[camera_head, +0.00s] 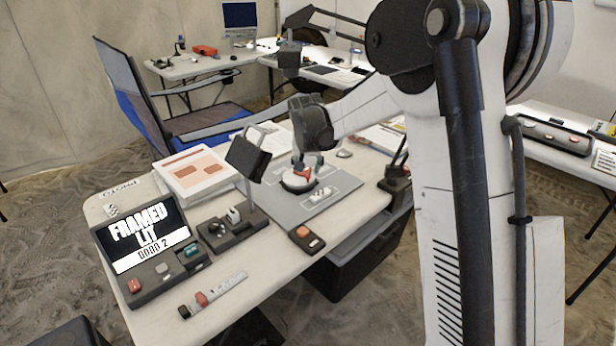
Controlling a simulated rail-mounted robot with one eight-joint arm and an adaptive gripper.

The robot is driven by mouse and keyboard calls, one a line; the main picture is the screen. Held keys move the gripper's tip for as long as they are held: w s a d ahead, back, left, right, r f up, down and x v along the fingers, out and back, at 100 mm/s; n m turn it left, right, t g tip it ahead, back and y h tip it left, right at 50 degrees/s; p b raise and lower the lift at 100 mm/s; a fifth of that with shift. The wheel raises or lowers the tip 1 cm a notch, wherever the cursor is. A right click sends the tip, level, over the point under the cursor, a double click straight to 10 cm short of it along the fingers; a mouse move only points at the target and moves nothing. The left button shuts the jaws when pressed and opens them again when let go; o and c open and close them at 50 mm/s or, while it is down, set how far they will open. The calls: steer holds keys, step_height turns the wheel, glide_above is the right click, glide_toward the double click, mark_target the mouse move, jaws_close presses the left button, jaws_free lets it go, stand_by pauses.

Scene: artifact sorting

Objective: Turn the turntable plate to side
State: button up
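The turntable plate (287,182) is a small white disc with a dark rim on a grey mat (338,187) on the table. A red object (303,175) lies on top of the plate. My gripper (307,161) points down from the dark wrist, right over the plate, with its fingertips close to the red object. Whether it touches the object or the plate, and how far its fingers are apart, is too small to tell. The screen box (143,240) at the table's left end reads "FRAMED LIT GOOD 2".
A lamp or camera head on a stand (248,160) rises just left of the plate. A small white piece (321,193) lies on the mat. A box with an orange button (306,239) sits at the front edge. A stack of papers (197,175) lies behind. A marked scale bar (213,294) lies at front left.

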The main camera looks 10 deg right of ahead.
mark_target(308, 176)
steer(key=shift+b+x, duration=0.3)
steer(key=shift+x, duration=1.8)
jaws_close()
